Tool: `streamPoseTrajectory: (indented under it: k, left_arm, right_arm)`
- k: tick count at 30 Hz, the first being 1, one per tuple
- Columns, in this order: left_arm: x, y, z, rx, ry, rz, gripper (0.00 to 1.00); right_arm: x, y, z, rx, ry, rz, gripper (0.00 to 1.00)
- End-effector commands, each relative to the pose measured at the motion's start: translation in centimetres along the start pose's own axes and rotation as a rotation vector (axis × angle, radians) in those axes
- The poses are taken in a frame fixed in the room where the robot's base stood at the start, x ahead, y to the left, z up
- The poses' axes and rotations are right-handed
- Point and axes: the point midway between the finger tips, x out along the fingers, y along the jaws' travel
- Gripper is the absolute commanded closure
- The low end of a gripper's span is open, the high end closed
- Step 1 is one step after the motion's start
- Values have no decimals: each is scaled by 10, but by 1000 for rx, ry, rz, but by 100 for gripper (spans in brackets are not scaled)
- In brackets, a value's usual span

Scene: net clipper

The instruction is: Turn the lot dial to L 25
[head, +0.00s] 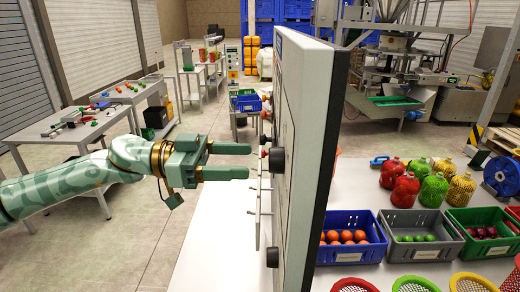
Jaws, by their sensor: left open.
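A tall panel (296,110) stands edge-on in the middle, its pale face turned left. A black round knob (277,160) sticks out of that face at mid height, and another black knob (272,257) sits lower down. I cannot read any labels or a scale, so I cannot tell which knob is the lot dial or where it points. My left gripper (249,161) is open and empty, its two green fingers pointing right at the upper knob. The fingertips are just left of that knob and appear apart from it. My right gripper is not in view.
A thin pale bar (258,215) stands off the panel face below the gripper. Small red parts (264,115) project above it. Right of the panel, a blue crate (334,252) and a grey crate (405,248) hold produce. Open floor (130,240) lies left.

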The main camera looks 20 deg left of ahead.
Motion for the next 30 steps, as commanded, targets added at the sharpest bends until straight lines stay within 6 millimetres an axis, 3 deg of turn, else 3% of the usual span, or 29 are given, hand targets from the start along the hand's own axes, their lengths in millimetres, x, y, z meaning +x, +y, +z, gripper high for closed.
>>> streamPoseTrajectory:
  k: [3,7,18,19,24,30]
  left_arm:
    - [23,1,-3,1,1,3,37]
    - [39,0,-1,0,0,0,37]
    - [46,-1,1,0,-1,-2,37]
    - [46,-1,1,1,-1,-2,40]
    - [46,-1,1,1,-1,-2,82]
    - [46,-1,1,6,-1,-2,81]
  right_arm:
    - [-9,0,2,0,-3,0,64]
    - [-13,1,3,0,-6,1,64]
    - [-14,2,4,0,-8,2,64]
    - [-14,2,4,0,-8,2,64]
    - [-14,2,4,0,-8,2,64]
    - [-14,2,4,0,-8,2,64]
